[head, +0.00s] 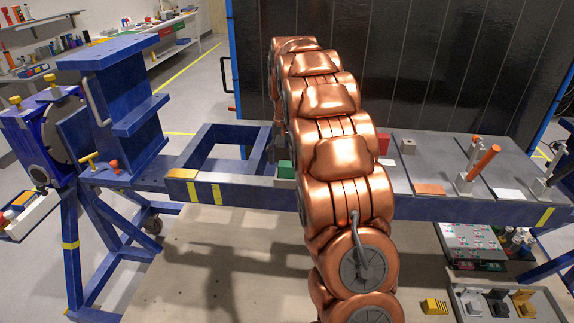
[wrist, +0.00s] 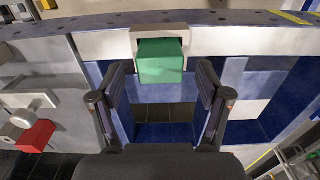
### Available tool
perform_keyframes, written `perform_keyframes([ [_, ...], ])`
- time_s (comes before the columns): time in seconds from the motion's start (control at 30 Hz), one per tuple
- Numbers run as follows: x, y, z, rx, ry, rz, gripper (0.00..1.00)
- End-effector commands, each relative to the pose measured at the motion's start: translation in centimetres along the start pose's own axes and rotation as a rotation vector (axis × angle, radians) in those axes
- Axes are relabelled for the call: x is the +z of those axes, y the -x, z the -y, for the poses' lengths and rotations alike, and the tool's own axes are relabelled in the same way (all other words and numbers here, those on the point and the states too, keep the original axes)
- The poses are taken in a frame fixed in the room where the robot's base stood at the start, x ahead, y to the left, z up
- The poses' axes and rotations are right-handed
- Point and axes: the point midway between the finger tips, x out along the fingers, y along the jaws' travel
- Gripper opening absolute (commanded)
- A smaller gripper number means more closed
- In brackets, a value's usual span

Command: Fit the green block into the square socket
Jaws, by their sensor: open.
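The green block (wrist: 160,63) is at the top middle of the wrist view, with a light grey-beige square frame (wrist: 148,31) around its far side. This frame looks like the square socket; I cannot tell how deep the block sits in it. In the head view the green block (head: 285,169) shows on the blue beam, just left of my arm. My gripper (wrist: 162,74) is open, one finger to each side of the block's near part, with visible gaps and no clear contact. My arm hides most of the gripper in the head view.
The blue beam (head: 240,193) runs across the head view, with an open blue frame (head: 212,132) behind it. Grey panels with an orange-handled clamp (head: 482,162) are at right. A red block (wrist: 36,136) is at lower left in the wrist view.

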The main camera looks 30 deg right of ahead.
Motion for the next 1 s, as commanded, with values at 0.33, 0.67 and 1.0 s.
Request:
perform_keyframes([
  [0.33, -0.2, 3.8, 0.1, -0.002, 0.000, -0.006, 0.77],
  [0.67, -0.1, 6.6, 0.1, 0.000, 0.000, -0.002, 0.77],
  [1.0, -0.1, 9.7, 0.1, -0.001, 0.000, -0.005, 0.77],
])
